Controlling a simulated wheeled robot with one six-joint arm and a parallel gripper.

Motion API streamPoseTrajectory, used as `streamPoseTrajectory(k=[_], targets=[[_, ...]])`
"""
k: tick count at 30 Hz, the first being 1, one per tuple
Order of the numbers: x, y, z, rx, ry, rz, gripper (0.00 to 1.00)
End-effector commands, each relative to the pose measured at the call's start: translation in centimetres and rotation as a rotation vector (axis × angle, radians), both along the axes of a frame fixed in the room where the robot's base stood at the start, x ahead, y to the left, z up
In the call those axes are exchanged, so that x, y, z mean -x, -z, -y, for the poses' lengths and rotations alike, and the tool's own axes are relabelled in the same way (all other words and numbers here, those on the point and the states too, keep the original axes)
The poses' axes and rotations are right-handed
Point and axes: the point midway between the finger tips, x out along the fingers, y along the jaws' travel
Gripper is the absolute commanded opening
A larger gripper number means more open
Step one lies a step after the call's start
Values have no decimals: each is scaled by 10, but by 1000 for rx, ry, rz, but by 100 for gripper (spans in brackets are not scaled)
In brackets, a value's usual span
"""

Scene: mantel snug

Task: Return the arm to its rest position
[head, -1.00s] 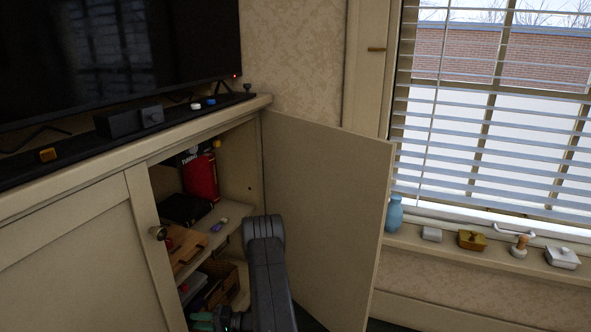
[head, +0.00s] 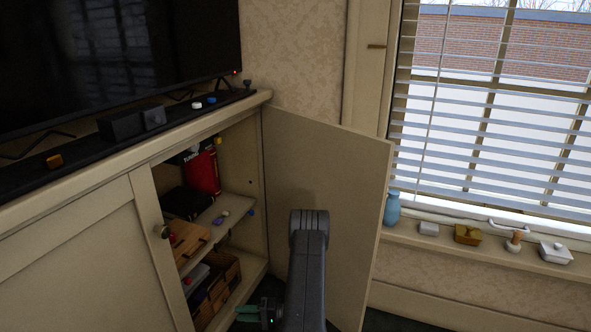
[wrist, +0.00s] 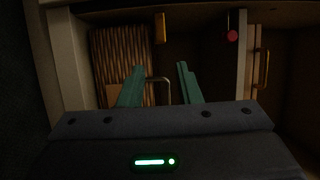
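My dark grey arm (head: 307,265) stands in front of the open cabinet door at the bottom middle of the head view. My gripper (wrist: 160,70) shows two teal fingers spread apart in the wrist view, with nothing held between them. In the head view, the teal fingers (head: 247,311) are low at the bottom edge, just outside the cabinet opening. The arm hides part of the door.
The cabinet door (head: 330,180) stands open to the right. A basket (head: 222,278) sits below. A window sill (head: 450,246) with several small items is at the right.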

Motion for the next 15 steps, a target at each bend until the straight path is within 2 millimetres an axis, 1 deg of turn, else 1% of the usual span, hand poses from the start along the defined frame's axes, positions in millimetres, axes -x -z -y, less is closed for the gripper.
streamPoseTrajectory(k=[2, 15], targets=[[1, 2, -13, -1, -6, 0, 31], [1, 3, -103, -1, -5, 0, 31]])
